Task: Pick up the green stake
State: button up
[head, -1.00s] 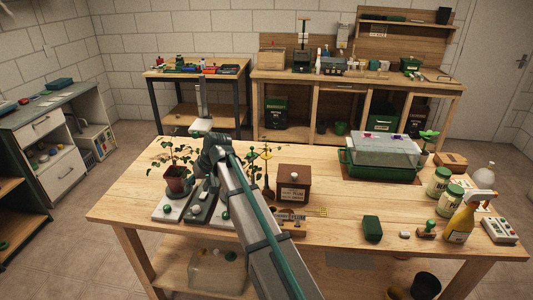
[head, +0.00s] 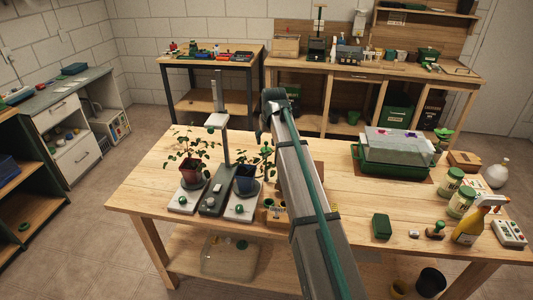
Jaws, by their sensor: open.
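I cannot make out a green stake for certain in the head view. A leafy plant (head: 188,147) stands in a reddish-brown pot (head: 191,173) on the left of the wooden table (head: 340,207). A second plant, in a dark blue pot (head: 245,181), stands to its right, partly behind my arm. My arm crosses the middle of the view and covers part of the table. My gripper does not show; it seems hidden beyond the arm.
A grey stand (head: 212,203) with an upright column rises between the pots. A green tray with a clear lid (head: 395,143) is at the back right. A green box (head: 382,226), jars (head: 461,202) and a yellow spray bottle (head: 467,226) stand at the front right.

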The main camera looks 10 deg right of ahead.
aim_at(266, 147)
jog(key=shift+p+x, duration=1.05)
jog(key=shift+x, duration=1.25)
jog(key=shift+s+a+f, duration=0.1)
jog(key=shift+a+f, duration=0.1)
jog(key=shift+f, duration=0.15)
jog(key=shift+o, duration=0.2)
jog(key=shift+f, duration=0.1)
jog(key=c, duration=0.5)
jog(key=shift+c, duration=0.2)
